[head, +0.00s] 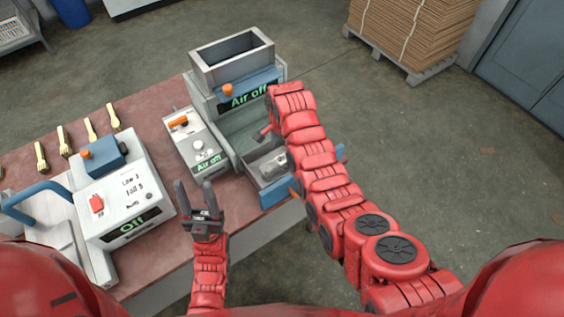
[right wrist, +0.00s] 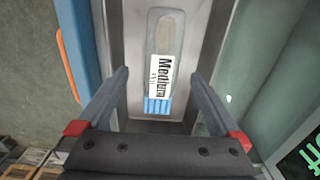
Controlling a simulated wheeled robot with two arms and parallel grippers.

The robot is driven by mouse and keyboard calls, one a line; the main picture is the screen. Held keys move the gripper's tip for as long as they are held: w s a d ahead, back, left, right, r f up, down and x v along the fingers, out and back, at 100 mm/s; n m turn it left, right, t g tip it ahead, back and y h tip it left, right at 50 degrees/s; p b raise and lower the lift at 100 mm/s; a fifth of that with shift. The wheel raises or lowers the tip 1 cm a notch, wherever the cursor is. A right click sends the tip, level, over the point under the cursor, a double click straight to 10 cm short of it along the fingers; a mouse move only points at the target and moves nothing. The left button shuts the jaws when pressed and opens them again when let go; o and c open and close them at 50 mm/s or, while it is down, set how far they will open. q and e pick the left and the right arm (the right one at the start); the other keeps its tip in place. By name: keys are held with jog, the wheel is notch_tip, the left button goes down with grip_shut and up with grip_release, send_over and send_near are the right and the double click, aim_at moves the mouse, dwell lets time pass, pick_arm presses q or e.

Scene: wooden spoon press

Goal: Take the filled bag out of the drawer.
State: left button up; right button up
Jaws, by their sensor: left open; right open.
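The filled bag (right wrist: 165,40) lies in the open drawer (right wrist: 133,62) in the right wrist view. It is a narrow, clear-looking pouch with a tan shape inside, a white "Medium" label and blue stripes at its near end. In the head view the drawer (head: 274,192) sticks out of the machine's lower front, partly behind my right arm. My right gripper (right wrist: 160,75) is open above the drawer, its fingers on either side of the bag's near end, holding nothing. In the head view most of it is hidden by my arm. My left gripper (head: 195,185) is open and empty at the table's front edge.
The machine (head: 208,98) with an open hopper (head: 232,60) and a green "Air off" display stands behind the drawer. A grey control box (head: 194,143) and a white "Off" machine (head: 124,192) stand to its left. Several wooden spoons (head: 90,129) lie at the table's far left.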

aim_at(282, 160)
jog(key=shift+f+p, duration=0.25)
jog(key=shift+p, duration=0.15)
jog(key=shift+w+f+p, duration=0.2)
jog(key=shift+f+p, duration=0.65)
jog(key=shift+f, duration=1.55)
jog(key=shift+c, duration=0.3)
jog(key=c, duration=1.3)
jog(key=shift+c, duration=0.2)
jog(key=shift+r, duration=0.15)
